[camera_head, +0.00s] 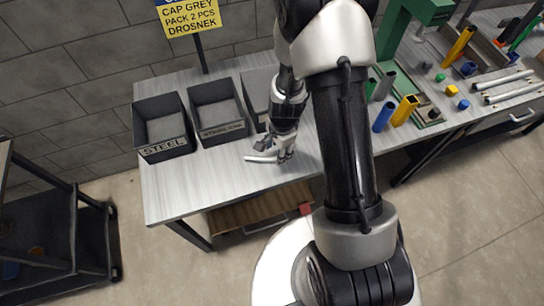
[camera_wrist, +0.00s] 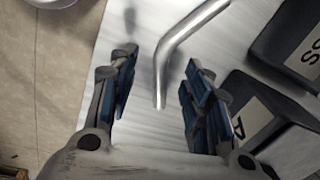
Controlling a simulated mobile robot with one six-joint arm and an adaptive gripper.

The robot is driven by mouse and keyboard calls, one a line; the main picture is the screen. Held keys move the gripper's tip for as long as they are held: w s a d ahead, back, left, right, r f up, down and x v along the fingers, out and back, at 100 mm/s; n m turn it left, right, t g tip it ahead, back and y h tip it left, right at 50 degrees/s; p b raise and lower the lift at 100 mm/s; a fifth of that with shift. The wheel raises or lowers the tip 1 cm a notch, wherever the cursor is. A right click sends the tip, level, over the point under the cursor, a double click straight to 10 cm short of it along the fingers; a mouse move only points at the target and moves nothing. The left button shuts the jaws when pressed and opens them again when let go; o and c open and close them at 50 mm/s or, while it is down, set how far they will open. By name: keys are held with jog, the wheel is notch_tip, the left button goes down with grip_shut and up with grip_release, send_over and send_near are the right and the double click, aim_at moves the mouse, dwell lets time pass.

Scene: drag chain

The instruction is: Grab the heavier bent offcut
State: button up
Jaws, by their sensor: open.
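A bent, shiny metal offcut (camera_wrist: 166,62) lies on the light worktop in the wrist view. Its short leg points back between my fingers and its longer leg runs to the upper right. In the head view a pale piece of it (camera_head: 259,159) shows at my gripper, the rest hidden by the fingers. My gripper (camera_wrist: 160,60) is open, with blue-padded fingers on either side of the short leg and clear space beside it. In the head view my gripper (camera_head: 276,155) is low over the worktop. I see no second bent offcut and cannot compare weights.
A dark bin labelled STEEL (camera_head: 161,149) and another labelled bin (camera_head: 222,129) stand left of my gripper; a third is partly behind my arm. A yellow sign (camera_head: 190,17) stands behind. The worktop's front left is clear.

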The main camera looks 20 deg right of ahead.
aim_at(276, 156)
jog(key=f+b, duration=0.1)
jog(key=f, duration=0.1)
jog(key=w+f+b, duration=0.1)
jog(key=f, duration=0.2)
jog(key=shift+w+f+b, duration=0.1)
jog(key=shift+f+b, duration=0.05)
jog(key=shift+b, duration=0.2)
jog(key=shift+c, duration=0.5)
grip_shut()
